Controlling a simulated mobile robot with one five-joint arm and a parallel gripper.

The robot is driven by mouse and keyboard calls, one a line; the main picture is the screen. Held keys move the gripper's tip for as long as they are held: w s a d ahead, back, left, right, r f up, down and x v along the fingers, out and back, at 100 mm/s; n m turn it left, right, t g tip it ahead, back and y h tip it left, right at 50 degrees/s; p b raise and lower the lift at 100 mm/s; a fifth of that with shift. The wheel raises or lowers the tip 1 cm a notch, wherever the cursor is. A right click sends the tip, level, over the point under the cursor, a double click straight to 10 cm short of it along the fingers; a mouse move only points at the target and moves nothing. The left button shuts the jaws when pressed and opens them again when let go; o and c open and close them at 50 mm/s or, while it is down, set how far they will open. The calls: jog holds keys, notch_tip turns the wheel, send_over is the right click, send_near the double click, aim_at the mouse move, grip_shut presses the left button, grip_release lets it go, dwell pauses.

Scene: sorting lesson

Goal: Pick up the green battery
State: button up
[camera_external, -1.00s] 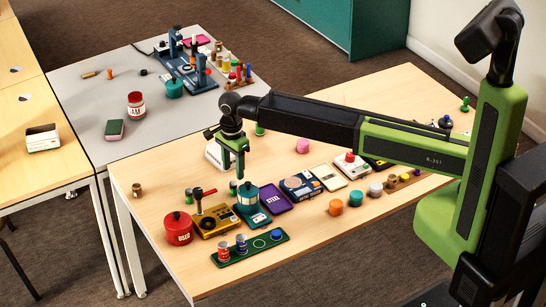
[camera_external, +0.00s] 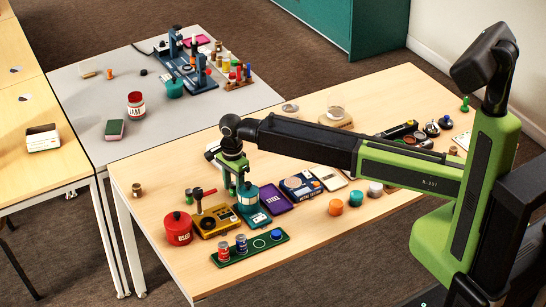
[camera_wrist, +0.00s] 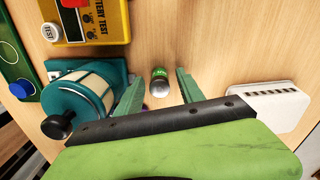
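The green battery (camera_wrist: 159,74) shows in the wrist view on the wooden table, its silver end towards me. It appears to stand upright. My gripper (camera_wrist: 161,80) is open, with one green finger on each side of the battery and visible gaps between. Nothing is held. In the external view my gripper (camera_external: 237,188) hangs low over the table beside the teal lantern. The battery cannot be made out clearly there behind the fingers.
The teal lantern (camera_wrist: 78,101) stands close to the left finger in the wrist view. A yellow battery tester (camera_wrist: 106,22) lies beyond it. A white slotted box (camera_wrist: 272,104) is to the right. Bare wood lies beyond the battery.

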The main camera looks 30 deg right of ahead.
aim_at(234, 183)
grip_shut()
jog(key=shift+r+p, duration=0.55)
notch_tip(234, 183, up, 4)
jog(key=p, duration=0.4)
jog(key=shift+f, duration=0.1)
jog(key=d+r+p, duration=0.6)
jog(key=d, duration=0.5)
jog(key=shift+w+d, duration=0.3)
jog(key=shift+w, duration=0.15)
